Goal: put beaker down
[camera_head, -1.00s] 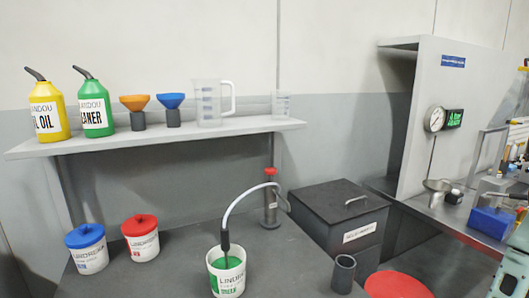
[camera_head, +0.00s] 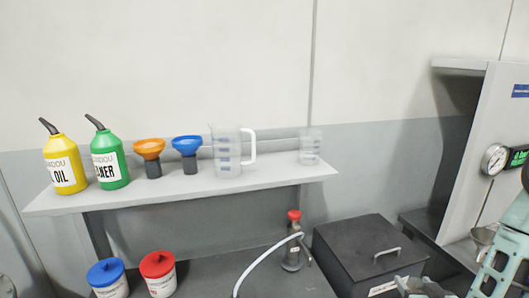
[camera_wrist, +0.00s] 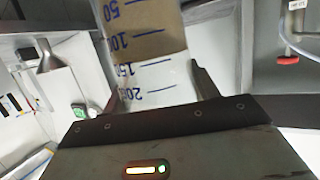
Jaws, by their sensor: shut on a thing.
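A clear beaker (camera_wrist: 150,45) with blue marks from 50 to 200 is between the fingers of my gripper (camera_wrist: 157,92) in the wrist view. The gripper is shut on it. The numbers appear upside down in this view. A brownish band shows in or through the beaker; I cannot tell which. The beaker's far end is cut off by the top of the picture. In the head view, my pale teal arm (camera_head: 505,243) is at the lower right, and the held beaker cannot be made out there.
The grey shelf (camera_head: 190,193) holds a yellow bottle (camera_head: 65,166), a green bottle (camera_head: 109,162), two funnels, a measuring jug (camera_head: 227,151) and a small clear beaker (camera_head: 310,148). Below are two lidded tubs, a red-topped cylinder (camera_head: 293,247) and a dark box (camera_head: 365,255).

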